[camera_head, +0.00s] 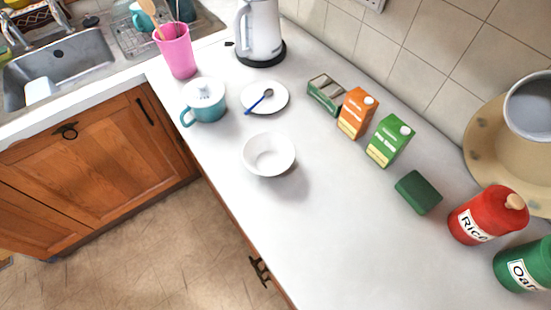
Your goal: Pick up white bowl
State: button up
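The white bowl (268,155) stands upright on the white countertop, close to its front edge, and looks empty. Nothing touches it. A white saucer with a blue spoon is behind it, and a teal mug is behind it to the left. My gripper does not show in the head camera view.
The teal mug (207,107), saucer (277,107), pink cup (178,56) and kettle (261,35) stand behind the bowl. Cartons (390,140), a green block (418,192) and a red rice canister (485,217) line the right. Counter (310,235) in front is clear.

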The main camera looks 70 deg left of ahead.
aim_at(265, 154)
jog(key=j+u, duration=0.15)
jog(key=u, duration=0.6)
jog(key=l+u, duration=0.1)
jog(key=u, duration=0.65)
